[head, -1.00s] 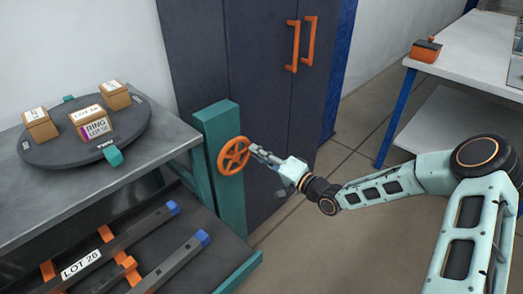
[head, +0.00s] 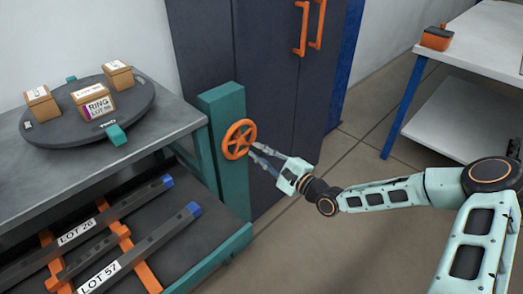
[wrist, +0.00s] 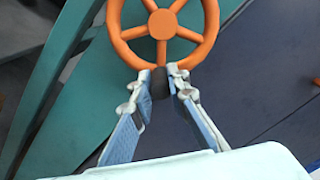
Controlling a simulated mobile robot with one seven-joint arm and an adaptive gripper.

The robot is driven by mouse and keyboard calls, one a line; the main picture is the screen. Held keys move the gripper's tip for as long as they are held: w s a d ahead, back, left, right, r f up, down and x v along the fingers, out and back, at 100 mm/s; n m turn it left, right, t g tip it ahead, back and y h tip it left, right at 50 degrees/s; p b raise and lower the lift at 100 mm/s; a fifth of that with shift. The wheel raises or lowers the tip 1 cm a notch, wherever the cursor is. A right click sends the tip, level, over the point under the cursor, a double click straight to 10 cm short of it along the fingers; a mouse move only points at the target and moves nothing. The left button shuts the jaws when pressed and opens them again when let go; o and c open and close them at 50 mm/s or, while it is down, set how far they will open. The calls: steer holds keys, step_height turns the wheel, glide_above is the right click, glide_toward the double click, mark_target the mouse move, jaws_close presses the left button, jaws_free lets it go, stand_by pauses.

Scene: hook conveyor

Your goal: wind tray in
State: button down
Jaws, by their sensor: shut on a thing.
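An orange handwheel (head: 239,139) is mounted on a teal post (head: 224,110) at the bench's right end. My gripper (head: 253,150) is at the wheel's lower right in the head view. In the wrist view the gripper (wrist: 160,83) is shut on a dark knob (wrist: 159,85) at the near rim of the wheel (wrist: 163,24). A dark tray (head: 225,222) with a teal front edge sits low under the bench and sticks out from it. Dark bars with blue ends (head: 193,209) lie on orange supports on it, labelled LOT 57 and what looks like LOT 26.
A bench (head: 170,122) bears a dark turntable (head: 70,132) with several small boxes. A dark cabinet (head: 275,70) with orange handles stands behind the post. A white table (head: 478,45) is at the right. The floor between is clear.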

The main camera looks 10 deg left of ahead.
mark_target(240, 158)
steer(key=s+m+b, duration=0.1)
steer(key=m, duration=0.1)
steer(key=s+a+f+m+b, duration=0.1)
steer(key=m, duration=0.2)
steer(key=s+a+m+b, duration=0.1)
steer(key=m, duration=0.2)
steer(key=shift+s+f, duration=0.25)
steer(key=shift+f, duration=0.05)
steer(key=shift+s+a+r+m+b, duration=0.15)
steer(key=shift+s+m+b, duration=0.15)
steer(key=shift+m, duration=0.4)
steer(key=shift+s+a+m+b, duration=0.15)
steer(key=shift+s+m+b, duration=0.15)
steer(key=shift+m, duration=0.4)
steer(key=c, duration=1.8)
jaws_free()
steer(key=shift+r, duration=0.1)
steer(key=shift+c, duration=0.2)
